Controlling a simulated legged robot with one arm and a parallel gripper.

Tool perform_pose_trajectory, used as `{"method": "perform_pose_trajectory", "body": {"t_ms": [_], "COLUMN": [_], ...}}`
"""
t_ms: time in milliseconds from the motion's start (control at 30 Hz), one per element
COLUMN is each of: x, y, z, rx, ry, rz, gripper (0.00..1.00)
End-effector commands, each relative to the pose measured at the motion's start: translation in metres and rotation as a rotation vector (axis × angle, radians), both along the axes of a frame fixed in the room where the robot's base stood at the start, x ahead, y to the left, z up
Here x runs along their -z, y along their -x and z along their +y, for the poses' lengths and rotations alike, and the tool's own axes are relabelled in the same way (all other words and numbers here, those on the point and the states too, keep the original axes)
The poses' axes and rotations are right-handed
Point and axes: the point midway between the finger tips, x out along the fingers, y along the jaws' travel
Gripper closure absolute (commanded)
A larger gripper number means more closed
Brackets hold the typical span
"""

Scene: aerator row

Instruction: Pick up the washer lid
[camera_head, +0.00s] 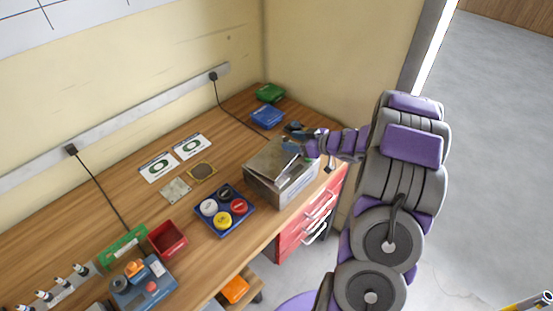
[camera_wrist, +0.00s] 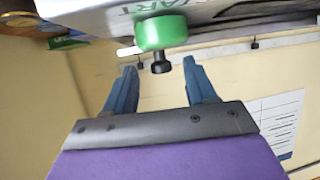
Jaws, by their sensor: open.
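A grey metal box, which looks like the washer (camera_head: 262,193), stands at the right end of the wooden bench. Its flat tan-grey lid (camera_head: 268,162) lies on top and looks closed. My gripper (camera_head: 289,143) is at the lid's back right edge in the head view; I cannot tell whether it touches. In the wrist view my gripper (camera_wrist: 160,72) is open, with two blue fingers apart. A green knob with a black stem (camera_wrist: 161,33) shows just beyond the fingertips, in front of a pale panel lettered "START" (camera_wrist: 100,12). Nothing is seen held.
A blue tray with round coloured caps (camera_head: 237,222) sits left of the washer. A blue box (camera_head: 267,117) and a green box (camera_head: 270,93) stand behind it, near the wall. A red bin (camera_head: 167,240) is farther left. Red drawers (camera_head: 292,240) are below the bench.

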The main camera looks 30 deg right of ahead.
Motion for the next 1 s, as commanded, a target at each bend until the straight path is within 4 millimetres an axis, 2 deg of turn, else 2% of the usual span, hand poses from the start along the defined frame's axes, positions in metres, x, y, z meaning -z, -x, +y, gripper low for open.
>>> {"method": "perform_pose_trajectory", "body": {"t_ms": [133,367,900,1000], "x": [0.004,0.0032,0.0031,0.003], "y": [-0.0079,-0.0086,-0.0085,-0.0086], "z": [0.0049,0.0049,0.0047,0.0047], "rx": [0.001,0.002,0.002,0.002], "ry": [0.0,0.001,0.0,0.0], "rz": [0.0,0.0,-0.001,-0.001], "gripper": [0.44,0.44,0.95,1.0]}}
